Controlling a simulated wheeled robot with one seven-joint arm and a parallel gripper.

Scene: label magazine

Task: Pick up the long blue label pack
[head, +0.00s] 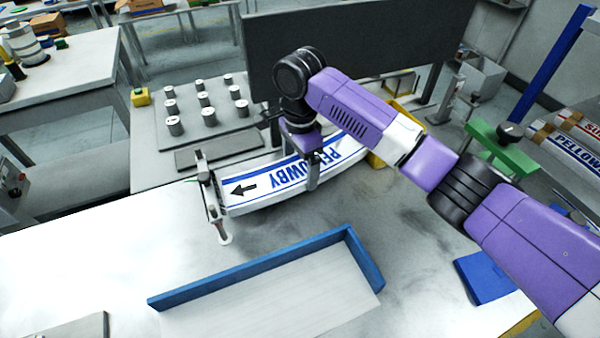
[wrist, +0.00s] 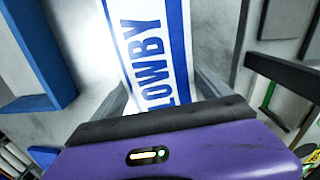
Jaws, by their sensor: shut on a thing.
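The long blue label pack (head: 262,187) is a white strip with blue edge stripes, blue "PELLOWBY" lettering and a black arrow. It looks bowed along its length. My gripper (head: 313,168) is shut on it around its middle, one finger showing on the near side. In the wrist view the pack (wrist: 150,40) runs away between the two fingers of my gripper (wrist: 165,90). The pack's left end is at a small upright fixture with posts (head: 208,190); I cannot tell whether they touch. My arm hides part of its right end.
A blue-walled tray (head: 255,268) lies in front on the bench. Several metal cylinders (head: 203,99) stand on a plate behind left. A dark panel (head: 360,50) rises behind. A yellow bin (head: 378,160) is beyond my arm. A blue block (head: 485,277) lies at right.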

